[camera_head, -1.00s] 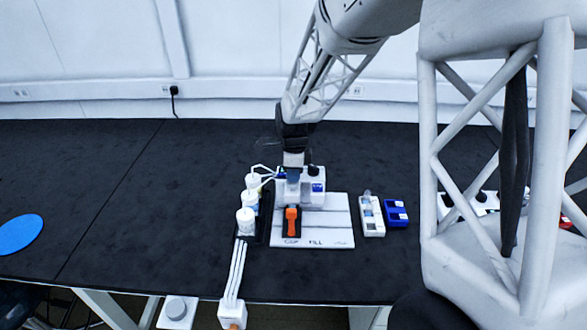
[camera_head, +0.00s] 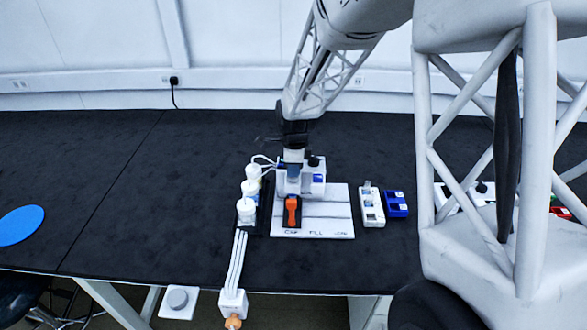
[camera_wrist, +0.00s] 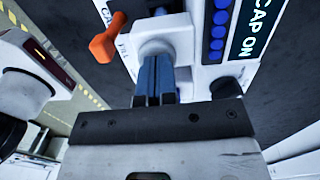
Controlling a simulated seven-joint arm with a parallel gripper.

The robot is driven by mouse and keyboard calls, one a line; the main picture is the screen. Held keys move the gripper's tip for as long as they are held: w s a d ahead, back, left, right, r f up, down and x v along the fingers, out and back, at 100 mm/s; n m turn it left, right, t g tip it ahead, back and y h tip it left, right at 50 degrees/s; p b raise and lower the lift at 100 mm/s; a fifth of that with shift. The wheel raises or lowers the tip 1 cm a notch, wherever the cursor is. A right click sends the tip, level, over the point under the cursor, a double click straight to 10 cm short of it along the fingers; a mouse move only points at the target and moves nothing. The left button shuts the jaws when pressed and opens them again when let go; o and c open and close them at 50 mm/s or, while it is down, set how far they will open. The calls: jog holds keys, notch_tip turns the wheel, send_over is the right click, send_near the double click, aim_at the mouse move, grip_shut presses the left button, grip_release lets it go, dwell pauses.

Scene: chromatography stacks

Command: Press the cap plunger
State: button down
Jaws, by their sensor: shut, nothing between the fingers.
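My gripper (camera_wrist: 155,88) is shut, its blue fingers side by side with nothing between them. In the wrist view its fingertips are at the round white cap plunger (camera_wrist: 153,47) on the white station; I cannot tell how far the plunger is pressed. The station's screen (camera_wrist: 258,28) reads "CAP ON". In the head view my gripper (camera_head: 293,176) points down over the station (camera_head: 313,188) and hides the plunger. An orange handle (camera_head: 292,208) stands in front of it, on the side marked "CAP"; it also shows in the wrist view (camera_wrist: 106,40).
White capped bottles (camera_head: 246,208) stand close to the left of the white base plate (camera_head: 330,215). A black knob (camera_wrist: 226,88) is right of my fingers in the wrist view. A white device (camera_head: 371,207) and a blue one (camera_head: 396,204) stand right. The left table is mostly clear.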

jog(key=shift+s+f, duration=0.1)
notch_tip(320, 180, up, 14)
jog(key=w, duration=0.1)
jog(key=shift+d, duration=0.2)
dwell(0.5)
dwell(0.4)
jog(key=s+d+r+n+t, duration=0.1)
jog(key=s+d+r+n, duration=0.35)
jog(key=s+d, duration=0.35)
jog(key=s+d+r+n+t, duration=0.1)
jog(key=s+d+r+n, duration=0.4)
jog(key=s, duration=0.5)
jog(key=s+d+n, duration=0.2)
jog(key=s, duration=0.4)
jog(key=s+d+f+n, duration=0.1)
jog(key=s+d+n, duration=0.2)
jog(key=s, duration=0.2)
jog(key=s+d+f+n+t, duration=0.1)
jog(key=s+d+n, duration=0.1)
jog(key=s, duration=0.4)
jog(key=shift+s+d+f+n, duration=0.25)
jog(key=shift+s+d+n, duration=0.15)
jog(key=shift+n, duration=0.25)
